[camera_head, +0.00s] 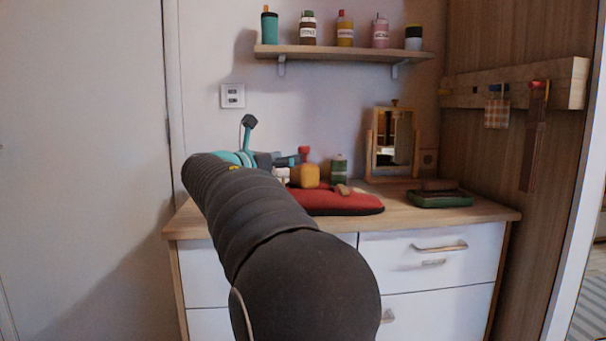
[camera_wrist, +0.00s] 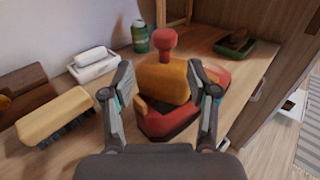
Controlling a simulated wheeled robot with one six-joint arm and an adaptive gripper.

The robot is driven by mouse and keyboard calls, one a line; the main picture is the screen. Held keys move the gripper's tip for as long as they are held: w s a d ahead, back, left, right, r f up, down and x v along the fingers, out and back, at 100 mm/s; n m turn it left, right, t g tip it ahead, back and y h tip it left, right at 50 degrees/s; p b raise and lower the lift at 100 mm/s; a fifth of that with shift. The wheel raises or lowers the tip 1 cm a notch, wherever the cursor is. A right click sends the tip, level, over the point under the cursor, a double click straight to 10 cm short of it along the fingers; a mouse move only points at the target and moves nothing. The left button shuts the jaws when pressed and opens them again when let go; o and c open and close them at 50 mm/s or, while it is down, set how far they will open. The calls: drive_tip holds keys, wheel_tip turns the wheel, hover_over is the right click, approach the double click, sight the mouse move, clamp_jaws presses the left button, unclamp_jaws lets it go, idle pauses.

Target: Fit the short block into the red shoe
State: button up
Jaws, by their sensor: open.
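A yellow-orange block with a red knob (camera_wrist: 164,80) stands upright between my fingers in the wrist view. In the head view the block (camera_head: 308,176) shows behind the red shoe. The red shoe (camera_wrist: 168,130), with a dark sole, lies around and below the block's lower end in the wrist view. I cannot tell whether the block is inside the shoe or just above it. The shoe (camera_head: 335,202) lies on the counter in the head view. My gripper (camera_wrist: 161,88) is open, one finger on each side of the block, with no clear contact visible.
A tan brush (camera_wrist: 55,115), a white dish (camera_wrist: 93,70) and a green can (camera_wrist: 140,38) stand to the left and behind. A green tray (camera_head: 440,200) lies at the right of the counter, near a mirror (camera_head: 394,140). The counter's right side has some free room.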

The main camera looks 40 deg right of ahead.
sight(304, 155)
drive_tip(key=shift+s+x, duration=0.15)
drive_tip(key=shift+x, duration=1.6)
drive_tip(key=shift+s+x, duration=0.1)
drive_tip(key=shift+x, duration=1.6)
drive_tip(key=shift+f, duration=0.1)
clamp_jaws()
